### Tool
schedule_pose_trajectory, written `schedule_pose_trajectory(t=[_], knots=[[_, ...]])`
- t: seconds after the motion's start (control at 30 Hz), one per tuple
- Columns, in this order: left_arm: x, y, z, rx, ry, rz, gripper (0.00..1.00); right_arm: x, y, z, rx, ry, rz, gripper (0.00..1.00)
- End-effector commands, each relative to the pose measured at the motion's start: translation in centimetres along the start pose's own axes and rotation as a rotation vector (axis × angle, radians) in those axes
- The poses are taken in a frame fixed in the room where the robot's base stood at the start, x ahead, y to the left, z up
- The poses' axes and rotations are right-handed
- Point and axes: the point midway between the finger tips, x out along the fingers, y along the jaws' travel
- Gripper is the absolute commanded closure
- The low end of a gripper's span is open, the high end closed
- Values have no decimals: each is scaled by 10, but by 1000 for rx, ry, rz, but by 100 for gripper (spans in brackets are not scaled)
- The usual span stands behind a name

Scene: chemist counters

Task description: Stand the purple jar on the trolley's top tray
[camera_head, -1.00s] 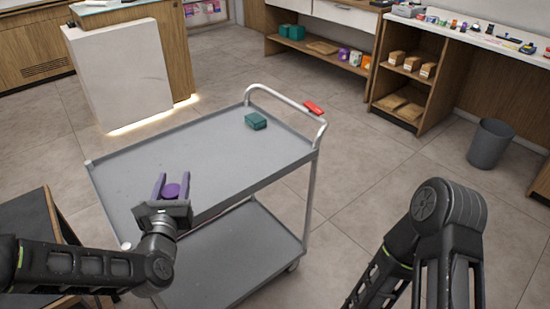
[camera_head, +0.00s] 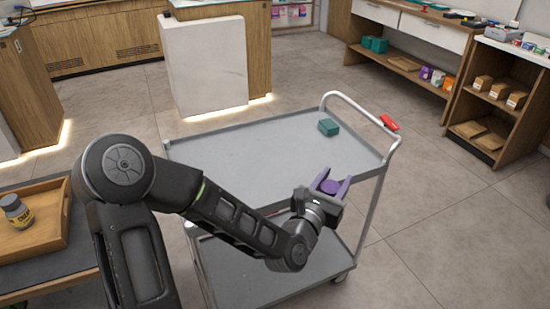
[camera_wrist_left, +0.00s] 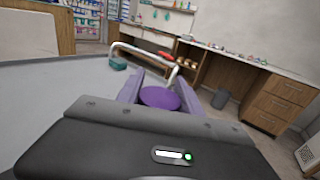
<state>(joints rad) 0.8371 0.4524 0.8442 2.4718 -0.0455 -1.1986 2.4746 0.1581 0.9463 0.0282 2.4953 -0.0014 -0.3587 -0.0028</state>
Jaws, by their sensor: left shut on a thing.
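The purple jar (camera_head: 330,187) is between the purple-grey fingers of my left gripper (camera_head: 333,184), which is shut on it. In the left wrist view the round purple top of the jar (camera_wrist_left: 160,98) shows between the fingers; its lower part is hidden. In the head view the gripper is over the near right edge of the grey trolley's top tray (camera_head: 262,152). I cannot tell how high the jar is above the tray. My right gripper is not in view.
A teal box (camera_head: 328,127) lies on the tray's far right part, near the trolley's white handle (camera_head: 362,108) with its red piece (camera_head: 389,122). The tray's middle and left are clear. A wooden tray (camera_head: 40,222) with a dark bottle (camera_head: 17,211) is at the left.

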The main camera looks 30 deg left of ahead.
Motion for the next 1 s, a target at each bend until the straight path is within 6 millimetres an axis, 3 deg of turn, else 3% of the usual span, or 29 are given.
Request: schedule_pose_trajectory(t=[0.23,0.37,0.47,0.57,0.7,0.8,0.9,1.0], knots=[[14,6,-16,13,1,21,100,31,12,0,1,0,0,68],[32,31,-24,25,7,83,100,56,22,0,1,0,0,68],[51,69,-24,33,8,171,100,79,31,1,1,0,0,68],[66,119,-15,32,7,279,100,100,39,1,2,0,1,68],[76,198,10,16,0,430,100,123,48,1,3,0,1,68],[75,246,30,4,-5,508,100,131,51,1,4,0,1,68],[72,278,42,-2,-5,554,100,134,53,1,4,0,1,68],[70,297,48,-1,-4,574,100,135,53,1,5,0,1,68]])
